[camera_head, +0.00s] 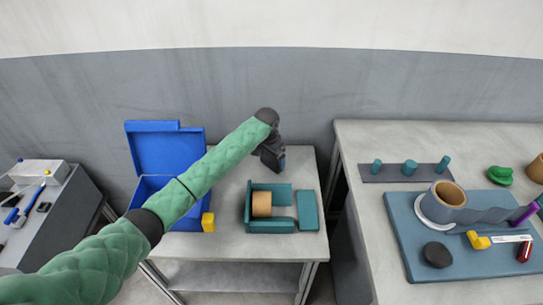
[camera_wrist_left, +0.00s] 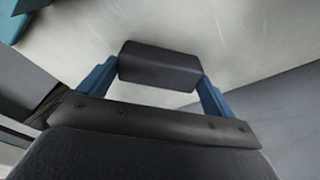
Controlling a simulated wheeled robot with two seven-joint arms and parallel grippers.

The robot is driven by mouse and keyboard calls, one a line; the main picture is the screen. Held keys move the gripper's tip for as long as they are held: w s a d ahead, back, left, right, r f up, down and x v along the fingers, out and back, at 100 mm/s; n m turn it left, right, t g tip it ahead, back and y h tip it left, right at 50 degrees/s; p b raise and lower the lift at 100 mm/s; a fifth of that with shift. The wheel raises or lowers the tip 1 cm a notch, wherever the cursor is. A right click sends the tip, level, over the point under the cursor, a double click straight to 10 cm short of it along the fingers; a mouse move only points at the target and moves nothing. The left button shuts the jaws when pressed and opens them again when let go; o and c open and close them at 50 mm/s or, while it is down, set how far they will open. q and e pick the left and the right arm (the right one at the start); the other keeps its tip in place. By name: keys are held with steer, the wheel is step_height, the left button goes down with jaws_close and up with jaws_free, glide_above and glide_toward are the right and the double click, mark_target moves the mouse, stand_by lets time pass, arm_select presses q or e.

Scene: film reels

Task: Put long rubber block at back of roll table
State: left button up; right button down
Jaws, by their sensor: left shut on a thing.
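The long rubber block (camera_wrist_left: 160,66) is dark grey and sits between the two blue fingers of my left gripper (camera_wrist_left: 159,76) in the left wrist view. The gripper is shut on it, with the pale tabletop behind it. In the head view my left gripper (camera_head: 279,164) points down over the back of the roll table (camera_head: 240,244). The block cannot be made out there, and I cannot tell whether it touches the table. My right gripper is not in view.
The roll table holds an open blue box (camera_head: 165,148) at left, a teal holder (camera_head: 270,226) with a tan roll (camera_head: 262,204), and a teal block (camera_head: 308,211). A larger table (camera_head: 367,225) stands at right. The grey wall (camera_head: 230,90) is close behind.

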mark_target(269, 161)
arm_select(q)
steer(key=o, duration=0.8)
steer(key=shift+f, duration=0.1)
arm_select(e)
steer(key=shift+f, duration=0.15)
arm_select(q)
steer(key=shift+r, duration=0.4)
step_height(269, 161, up, 11)
steer(key=a+b, duration=0.1)
steer(key=b, duration=0.1)
steer(key=shift+s+r, duration=0.2)
steer(key=shift+s, duration=0.25)
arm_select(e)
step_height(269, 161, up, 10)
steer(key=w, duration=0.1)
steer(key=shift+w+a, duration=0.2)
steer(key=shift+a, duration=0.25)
